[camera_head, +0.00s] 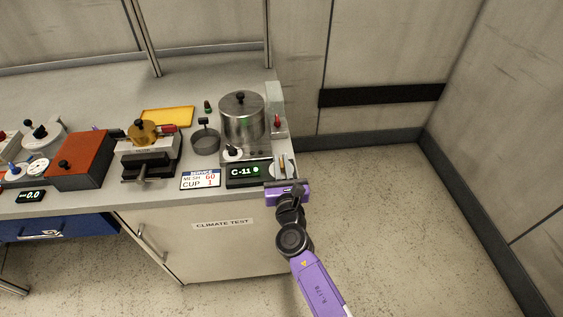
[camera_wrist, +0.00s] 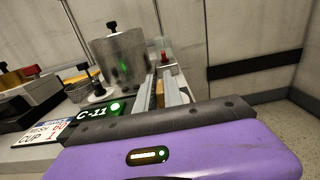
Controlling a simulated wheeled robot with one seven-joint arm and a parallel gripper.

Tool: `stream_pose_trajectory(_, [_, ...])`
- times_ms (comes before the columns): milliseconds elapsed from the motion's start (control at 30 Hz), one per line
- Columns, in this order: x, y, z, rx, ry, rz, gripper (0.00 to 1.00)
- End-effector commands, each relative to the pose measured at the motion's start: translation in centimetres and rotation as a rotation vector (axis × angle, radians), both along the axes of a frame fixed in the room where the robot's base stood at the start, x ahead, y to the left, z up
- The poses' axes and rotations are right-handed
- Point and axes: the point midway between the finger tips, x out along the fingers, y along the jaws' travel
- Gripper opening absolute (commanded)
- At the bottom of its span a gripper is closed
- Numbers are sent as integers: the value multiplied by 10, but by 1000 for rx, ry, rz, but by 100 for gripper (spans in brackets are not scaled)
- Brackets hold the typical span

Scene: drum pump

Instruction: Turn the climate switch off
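A black display panel (camera_head: 247,171) reads "C-11" with a lit green dot, and it also shows in the wrist view (camera_wrist: 98,112). At its right end is a grey round part with an orange piece (camera_head: 282,162), likely the switch; my fingers partly hide it. My gripper (camera_head: 284,170) is over the counter's front right corner at this part. In the wrist view its two grey fingers (camera_wrist: 160,82) stand apart, with an orange-tan piece (camera_wrist: 159,94) seen between them. I cannot tell whether the fingers touch it. The switch's setting is not clear.
A steel pot (camera_head: 241,122) with a black knob stands behind the panel. A small red-topped part (camera_head: 277,121) is right of it. A sieve (camera_head: 205,140), a "MESH 60 CUP 1" card (camera_head: 200,179) and a vise-like device (camera_head: 148,155) are to the left. The floor on the right is clear.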

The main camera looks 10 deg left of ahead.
Motion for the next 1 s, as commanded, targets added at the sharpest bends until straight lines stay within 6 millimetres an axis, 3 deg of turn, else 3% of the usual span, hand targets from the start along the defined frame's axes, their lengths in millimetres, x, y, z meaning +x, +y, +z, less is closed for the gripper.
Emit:
stream_pose_trajectory(33, [0,0,0,0,1,0,23])
stream_pose_trajectory(100, [0,0,0,0,1,0,33])
stream_pose_trajectory(467, [-3,-1,0,0,0,0,33])
stream_pose_trajectory(1000, [-68,-20,-1,2,2,0,33])
